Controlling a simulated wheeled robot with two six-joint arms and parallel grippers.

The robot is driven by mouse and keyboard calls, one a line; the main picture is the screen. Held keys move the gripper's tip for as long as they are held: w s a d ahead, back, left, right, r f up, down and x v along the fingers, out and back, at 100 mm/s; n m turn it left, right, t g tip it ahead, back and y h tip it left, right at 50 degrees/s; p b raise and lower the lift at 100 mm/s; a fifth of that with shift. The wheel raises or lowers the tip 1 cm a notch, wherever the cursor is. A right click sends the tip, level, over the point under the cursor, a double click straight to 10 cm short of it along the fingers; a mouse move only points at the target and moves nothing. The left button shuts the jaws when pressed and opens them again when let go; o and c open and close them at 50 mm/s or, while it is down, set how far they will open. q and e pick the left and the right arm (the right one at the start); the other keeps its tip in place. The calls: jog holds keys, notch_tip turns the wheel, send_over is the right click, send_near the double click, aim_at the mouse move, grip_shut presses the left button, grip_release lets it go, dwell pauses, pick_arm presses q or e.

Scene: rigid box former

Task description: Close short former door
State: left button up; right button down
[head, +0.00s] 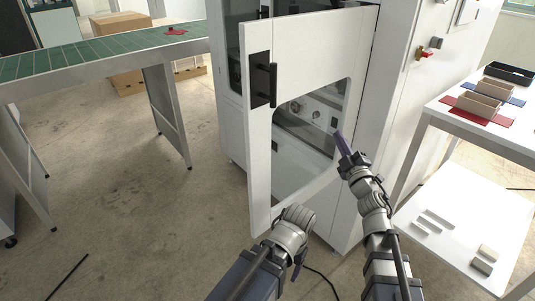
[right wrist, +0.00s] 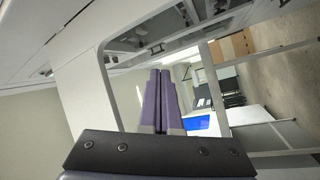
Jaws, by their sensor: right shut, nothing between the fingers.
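The short former door (head: 259,150) is a white panel with a window cut-out and a black handle (head: 262,80). It stands swung out from the white machine, its free edge at the left. My right gripper (head: 340,138) is shut and empty, in front of the door's window area near its right side; I cannot tell whether it touches. In the right wrist view its purple fingers (right wrist: 160,92) are together, with a white frame (right wrist: 85,90) behind them. My left gripper (head: 297,268) is low, near the door's bottom edge; its fingers are mostly hidden.
A green-topped conveyor (head: 100,50) stands at the left. A white table (head: 470,112) at the right carries trays on red and blue mats, with several small blocks on its lower shelf (head: 455,225).

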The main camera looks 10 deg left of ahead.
jog(key=s+a+r+n+g+y+p, duration=0.5)
jog(key=s+n+g+y, duration=0.5)
jog(key=n, duration=0.4)
jog(key=s+d+f+n+g+h+p, duration=0.1)
jog(key=s+f+n+g, duration=0.2)
jog(key=s+n+g, duration=0.6)
jog(key=m+g, duration=0.2)
jog(key=g, duration=0.1)
send_near(251, 164)
jog(key=s+a, duration=0.3)
jog(key=s, duration=0.1)
pick_arm(q)
notch_tip(251, 164, up, 7)
jog(key=shift+r, duration=0.2)
pick_arm(e)
jog(key=shift+w+a, duration=1.35)
jog(key=shift+w, duration=0.05)
jog(key=shift+a, duration=0.1)
